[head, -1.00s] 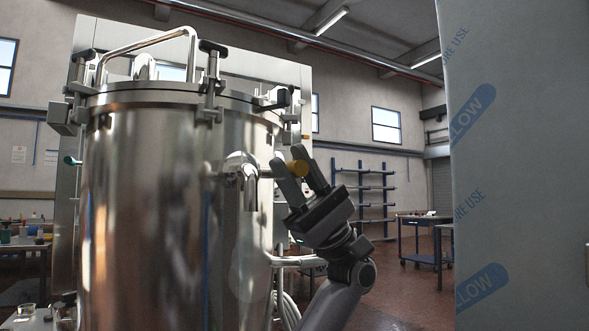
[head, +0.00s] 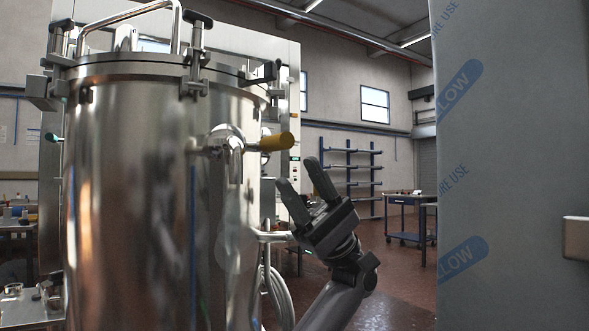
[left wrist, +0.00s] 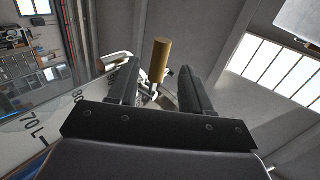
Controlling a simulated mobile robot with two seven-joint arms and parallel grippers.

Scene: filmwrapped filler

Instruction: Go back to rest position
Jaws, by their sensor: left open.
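My left gripper (head: 301,190) is open and empty in the head view, in front of and to the right of the large steel tank (head: 140,200). A tap with a yellow-brown handle (head: 272,142) sticks out from the tank's side, above and left of the fingertips and apart from them. In the left wrist view the handle (left wrist: 160,60) shows beyond and between the two open fingers (left wrist: 151,82). My right gripper is not in view.
A grey panel (head: 515,120) with blue printed film stands close on the right. A pipe and coiled hose (head: 280,295) hang low beside the tank. A blue rack (head: 350,165) and a cart (head: 408,215) stand farther back, with open red floor before them.

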